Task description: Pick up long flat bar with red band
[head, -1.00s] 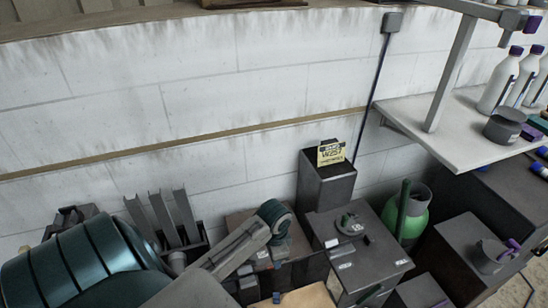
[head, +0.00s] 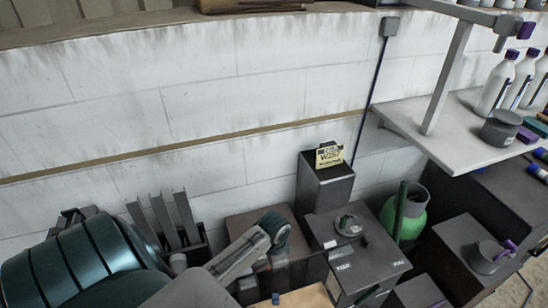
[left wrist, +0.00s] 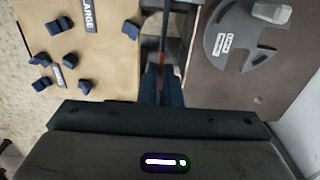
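In the left wrist view, a thin dark bar with a red band (left wrist: 162,60) stands out in the gap between a tan board and a grey-brown box top. My left gripper (left wrist: 165,92) is right at the near end of this bar, with dark finger parts around its line. Whether the fingers touch or clamp the bar cannot be made out. In the head view my left arm comes in from the left, and its wrist (head: 274,228) hangs over the boxes by the wall. The bar cannot be picked out there. My right gripper is not in view.
The tan board (left wrist: 90,85) carries several small blue pieces. A grey disc (left wrist: 245,38) lies on the box top to the right. In the head view, a tall dark box with a yellow sign (head: 329,156), a green container (head: 412,218) and a white shelf (head: 455,140) stand close by.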

